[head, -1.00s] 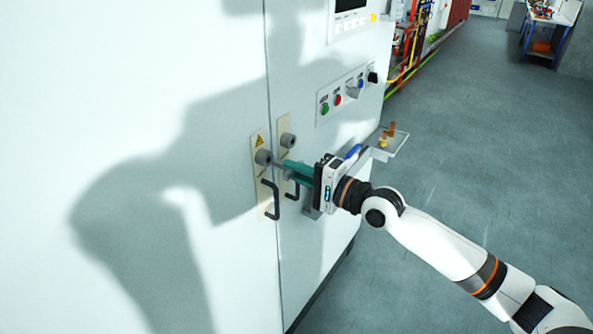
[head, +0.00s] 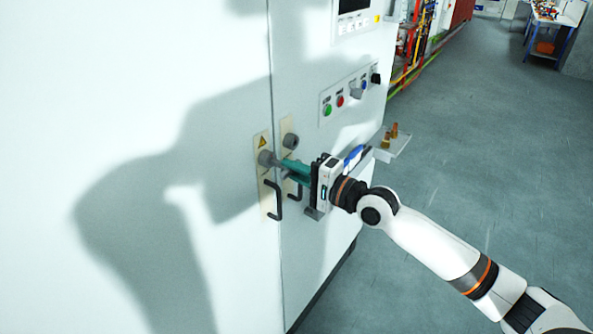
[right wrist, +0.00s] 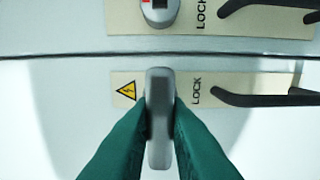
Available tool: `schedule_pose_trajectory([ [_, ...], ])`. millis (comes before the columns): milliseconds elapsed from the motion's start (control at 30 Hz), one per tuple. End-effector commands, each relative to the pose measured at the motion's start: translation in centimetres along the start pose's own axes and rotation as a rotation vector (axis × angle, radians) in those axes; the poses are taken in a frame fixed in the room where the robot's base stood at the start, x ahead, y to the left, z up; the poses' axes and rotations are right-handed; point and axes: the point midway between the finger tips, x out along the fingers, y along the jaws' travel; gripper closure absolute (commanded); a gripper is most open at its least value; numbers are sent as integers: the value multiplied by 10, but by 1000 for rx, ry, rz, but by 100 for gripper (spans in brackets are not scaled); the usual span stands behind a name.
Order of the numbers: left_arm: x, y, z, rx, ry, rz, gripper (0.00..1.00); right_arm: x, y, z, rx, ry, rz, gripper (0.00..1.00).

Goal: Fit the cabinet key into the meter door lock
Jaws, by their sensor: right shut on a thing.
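My right gripper (head: 287,166) is shut on the grey key (right wrist: 159,120), which stands between its green fingers in the right wrist view. In the head view the key points left at the round grey lock (head: 266,158) on the warning-triangle plate (head: 265,190) of the left door. The key's front end is at or very near the lock face; I cannot tell whether it is inside. In the right wrist view the key and fingers hide this lock, between the triangle and the word LOCK. My left gripper is not in view.
A second lock (head: 290,141) and plate are on the right-hand door. Black handles (head: 274,201) stick out below the locks. Push buttons (head: 340,101) are above right. A small shelf (head: 396,149) with brass-coloured pieces juts out behind my gripper. The floor to the right is open.

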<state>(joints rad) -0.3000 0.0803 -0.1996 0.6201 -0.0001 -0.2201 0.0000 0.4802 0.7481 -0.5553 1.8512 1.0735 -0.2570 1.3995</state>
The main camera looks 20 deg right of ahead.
Motion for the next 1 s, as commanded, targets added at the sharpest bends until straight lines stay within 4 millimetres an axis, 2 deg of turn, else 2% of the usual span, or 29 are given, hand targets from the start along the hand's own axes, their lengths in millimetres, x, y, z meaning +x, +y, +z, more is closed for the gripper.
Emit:
schedule_pose_trajectory([
  [833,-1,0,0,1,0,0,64,21,1,0,0,0,2,100],
  [867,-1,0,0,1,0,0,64,22,0,0,0,0,1,84],
  [1000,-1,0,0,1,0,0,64,21,0,0,0,0,1,61],
])
